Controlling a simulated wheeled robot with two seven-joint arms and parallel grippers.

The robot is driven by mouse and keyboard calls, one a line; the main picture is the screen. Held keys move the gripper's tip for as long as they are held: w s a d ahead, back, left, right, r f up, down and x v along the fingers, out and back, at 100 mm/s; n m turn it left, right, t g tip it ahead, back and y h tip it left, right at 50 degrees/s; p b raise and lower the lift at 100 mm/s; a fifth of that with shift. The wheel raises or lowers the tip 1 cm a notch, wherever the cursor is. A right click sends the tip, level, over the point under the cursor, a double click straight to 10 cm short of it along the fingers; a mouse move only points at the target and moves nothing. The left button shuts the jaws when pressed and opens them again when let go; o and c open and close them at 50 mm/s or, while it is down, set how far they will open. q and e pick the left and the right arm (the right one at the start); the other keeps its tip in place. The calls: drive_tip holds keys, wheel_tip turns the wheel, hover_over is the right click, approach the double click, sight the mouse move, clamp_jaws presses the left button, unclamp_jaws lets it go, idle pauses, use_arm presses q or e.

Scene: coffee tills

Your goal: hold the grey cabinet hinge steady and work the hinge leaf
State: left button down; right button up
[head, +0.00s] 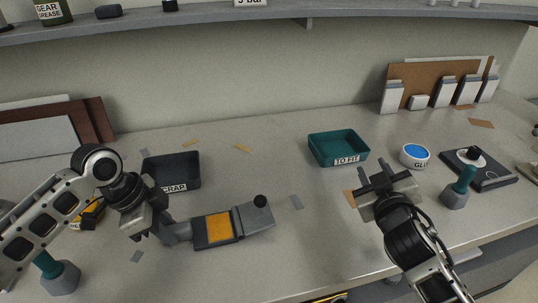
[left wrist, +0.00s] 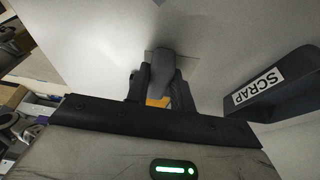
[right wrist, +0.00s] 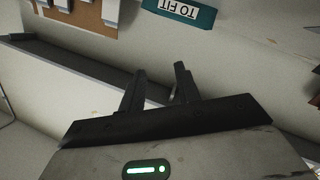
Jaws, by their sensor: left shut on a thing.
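The grey cabinet hinge (head: 200,245) lies on the counter with an orange panel (head: 219,227) on its middle part. My left gripper (head: 160,231) is shut on the hinge's narrow grey left end, which also shows between the fingers in the left wrist view (left wrist: 161,64). The rest of the hinge is mostly hidden there. My right gripper (head: 378,180) is open and empty above the counter, right of the hinge and apart from it. Its parted fingers show in the right wrist view (right wrist: 158,88).
A dark SCRAP tray (head: 184,183) stands behind the hinge, and a teal TO FIT tray (head: 337,161) stands farther right. A white GLUE tub (head: 414,163), a teal-handled tool (head: 459,190) and a dark plate (head: 495,176) stand at right. The counter right of the leaf is mostly clear.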

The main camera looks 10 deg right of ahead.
sight(261, 196)
drive_tip(key=w+a+y, duration=0.1)
drive_tip(key=w+a, duration=0.1)
drive_tip(key=w+a+g+y, duration=0.1)
drive_tip(key=w+a, duration=0.1)
drive_tip(key=w+a+n+y, duration=0.1)
drive_tip(key=a, duration=0.1)
drive_tip(key=shift+w+a+f+g, duration=0.3)
drive_tip(key=shift+w+a, duration=0.1)
drive_tip(key=w+a+n+g+y, duration=0.1)
drive_tip(key=a, duration=0.2)
drive_tip(key=w+a+n+g+y, duration=0.1)
drive_tip(key=a+n+y, duration=0.1)
drive_tip(key=a, duration=0.2)
drive_tip(key=w+a+n+g+y, duration=0.1)
drive_tip(key=a+g, duration=0.1)
drive_tip(key=a, duration=0.1)
drive_tip(key=shift+a+n, duration=0.15)
drive_tip(key=shift+n, duration=0.15)
drive_tip(key=s+a+r+n+g, duration=0.5)
drive_tip(key=s+r+n+g, duration=0.15)
drive_tip(key=n+g, duration=0.35)
drive_tip(key=shift+g, duration=0.3)
drive_tip(key=x, duration=0.8)
drive_tip(key=shift+s+d+f, duration=0.1)
drive_tip(key=shift+s, duration=0.25)
drive_tip(key=c, duration=0.5)
